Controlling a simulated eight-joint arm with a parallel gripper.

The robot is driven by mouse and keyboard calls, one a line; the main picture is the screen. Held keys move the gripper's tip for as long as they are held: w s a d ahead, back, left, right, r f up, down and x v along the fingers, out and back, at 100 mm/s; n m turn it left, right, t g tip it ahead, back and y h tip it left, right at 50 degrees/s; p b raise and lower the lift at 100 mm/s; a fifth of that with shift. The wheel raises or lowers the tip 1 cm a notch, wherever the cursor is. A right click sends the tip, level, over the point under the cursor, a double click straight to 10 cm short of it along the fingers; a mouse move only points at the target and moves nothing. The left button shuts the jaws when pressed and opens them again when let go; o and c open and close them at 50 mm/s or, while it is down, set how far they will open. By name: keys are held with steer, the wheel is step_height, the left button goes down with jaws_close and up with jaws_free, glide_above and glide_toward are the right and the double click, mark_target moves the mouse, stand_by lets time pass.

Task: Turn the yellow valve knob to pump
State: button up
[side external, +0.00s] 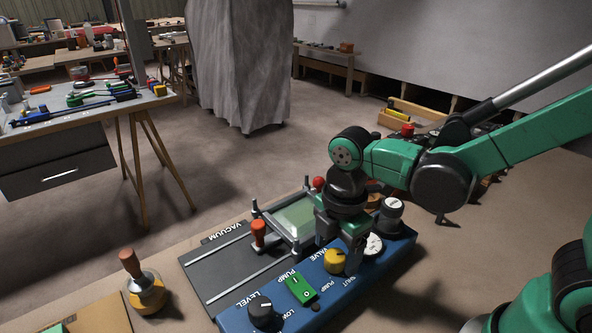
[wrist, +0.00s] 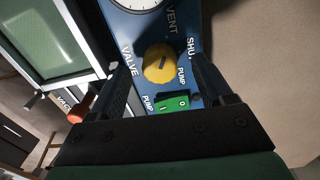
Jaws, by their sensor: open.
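The yellow valve knob (side external: 334,261) sits on the blue panel (side external: 278,317), with a dark pointer line on its top. In the wrist view the knob (wrist: 160,63) has the labels VENT, SHUT and PUMP around it. The line looks closer to the SHUT side than to PUMP, but its exact setting is hard to read. My gripper (side external: 339,248) is open and points down just above and behind the knob. In the wrist view its fingers (wrist: 162,72) stand apart on either side of the knob. I cannot tell whether either finger touches it.
A green rocker switch (side external: 301,289) and a black level knob (side external: 262,313) lie left of the yellow knob. A red-handled toggle (side external: 259,234) and a glass-lidded frame (side external: 295,217) are behind. A wooden-handled tool (side external: 146,290) stands left.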

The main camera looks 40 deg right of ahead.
steer(key=shift+f, duration=0.75)
jaws_close()
